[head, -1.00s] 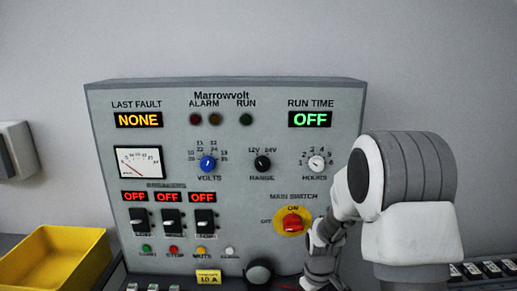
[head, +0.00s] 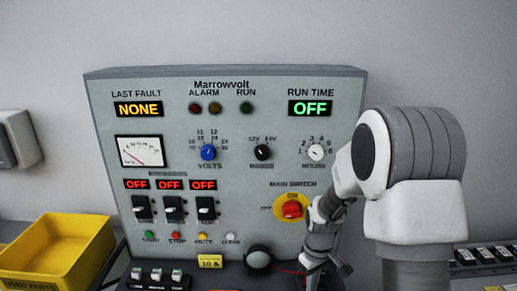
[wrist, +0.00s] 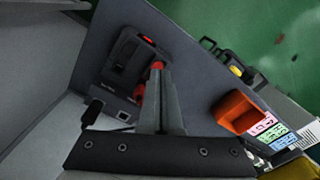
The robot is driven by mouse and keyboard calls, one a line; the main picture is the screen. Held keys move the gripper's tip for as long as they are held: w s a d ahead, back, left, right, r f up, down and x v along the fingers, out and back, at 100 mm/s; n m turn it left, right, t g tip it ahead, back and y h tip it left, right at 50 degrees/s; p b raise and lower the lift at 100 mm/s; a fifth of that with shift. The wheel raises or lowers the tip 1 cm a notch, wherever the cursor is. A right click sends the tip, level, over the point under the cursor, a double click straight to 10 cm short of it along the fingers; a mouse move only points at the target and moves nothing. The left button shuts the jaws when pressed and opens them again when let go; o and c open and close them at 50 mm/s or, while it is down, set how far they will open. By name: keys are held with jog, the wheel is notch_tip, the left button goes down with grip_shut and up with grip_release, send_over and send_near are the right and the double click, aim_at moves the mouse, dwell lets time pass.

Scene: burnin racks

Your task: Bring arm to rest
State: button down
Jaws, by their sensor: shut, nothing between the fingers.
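My arm rises at the right in the head view and bends down in front of the panel's right side. My gripper shows in the wrist view (wrist: 157,68), with its two fingers together and nothing between them. In the head view the wrist end of the arm hangs near the bottom edge, and the fingertips cannot be made out. The grey Marrowvolt panel (head: 240,120) stands behind the arm. Its red main switch (head: 291,210) on a yellow disc is just left of the forearm. Three breakers (head: 174,208) read OFF, as does the run time display (head: 310,108).
A yellow bin (head: 62,250) stands left of the panel. A grey wall box (head: 18,138) hangs at far left.

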jog(key=shift+r, duration=0.7)
jog(key=shift+r, duration=0.1)
jog(key=s+r+m+t, duration=0.2)
jog(key=s+r, duration=0.4)
jog(key=r, duration=0.5)
jog(key=s+r+m+t, duration=0.2)
jog(key=s+r, duration=0.4)
jog(key=r, duration=0.5)
jog(key=s+r+m+t, duration=0.1)
jog(key=s+r+m, duration=0.1)
jog(key=s, duration=0.6)
jog(key=shift+s+r+t, duration=0.25)
jog(key=shift+r+t, duration=0.05)
jog(key=shift+r, duration=0.05)
